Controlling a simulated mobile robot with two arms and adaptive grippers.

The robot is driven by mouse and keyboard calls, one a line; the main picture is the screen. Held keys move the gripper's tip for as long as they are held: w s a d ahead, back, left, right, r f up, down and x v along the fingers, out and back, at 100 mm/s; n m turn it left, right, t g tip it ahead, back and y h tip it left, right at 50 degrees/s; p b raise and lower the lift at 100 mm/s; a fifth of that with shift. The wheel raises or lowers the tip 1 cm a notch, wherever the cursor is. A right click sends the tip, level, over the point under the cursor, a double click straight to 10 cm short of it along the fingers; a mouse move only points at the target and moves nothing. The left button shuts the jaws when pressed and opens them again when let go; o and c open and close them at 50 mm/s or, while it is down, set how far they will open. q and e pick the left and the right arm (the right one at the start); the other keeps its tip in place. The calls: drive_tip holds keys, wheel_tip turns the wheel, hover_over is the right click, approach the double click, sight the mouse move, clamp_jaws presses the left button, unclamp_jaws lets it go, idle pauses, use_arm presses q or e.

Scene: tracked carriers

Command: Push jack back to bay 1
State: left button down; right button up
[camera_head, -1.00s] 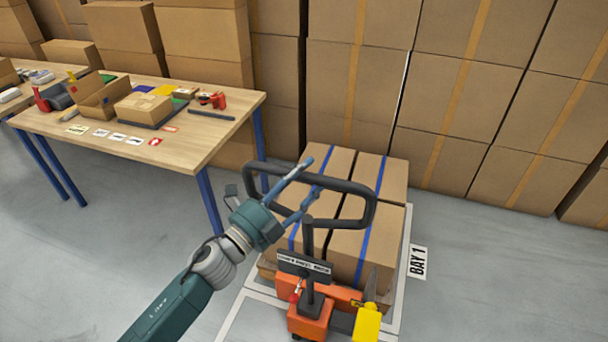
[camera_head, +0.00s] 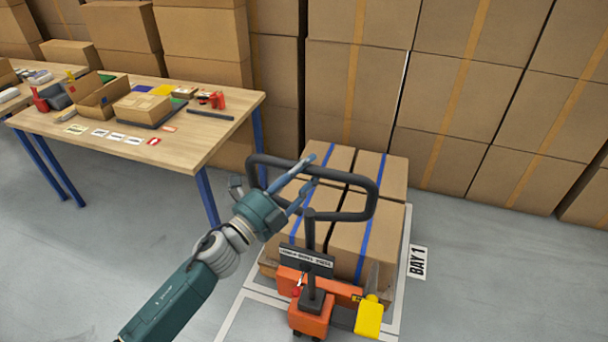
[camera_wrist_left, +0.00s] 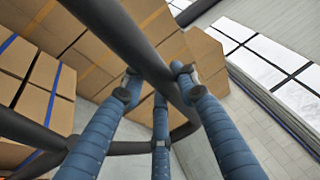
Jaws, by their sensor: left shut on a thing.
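The orange pallet jack (camera_head: 308,318) stands at the lower middle of the head view, with a dark loop handle (camera_head: 372,190) and a label plate on its stem. Its load is a block of cartons (camera_head: 375,240) with blue straps on a pallet. The load lies inside a white floor outline beside the BAY 1 sign (camera_head: 417,262). My left gripper (camera_head: 308,175) is shut on the left part of the handle loop. In the left wrist view, its blue fingers (camera_wrist_left: 160,85) sit around the dark handle bar (camera_wrist_left: 120,40). My right gripper is not in view.
A wooden table (camera_head: 190,150) with blue legs stands at the left, bearing an open box, labels and small items. Tall carton stacks (camera_head: 465,115) line the back. A yellow part (camera_head: 368,318) sits at the jack's right. Grey floor is clear on the right.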

use_arm(q)
drive_tip(key=c, duration=1.3)
unclamp_jaws()
drive_tip(key=shift+w+r, duration=0.1)
drive_tip(key=shift+r, duration=0.05)
drive_tip(key=shift+w+f, duration=0.15)
drive_tip(key=shift+f, duration=0.05)
drive_tip(key=v, duration=1.2)
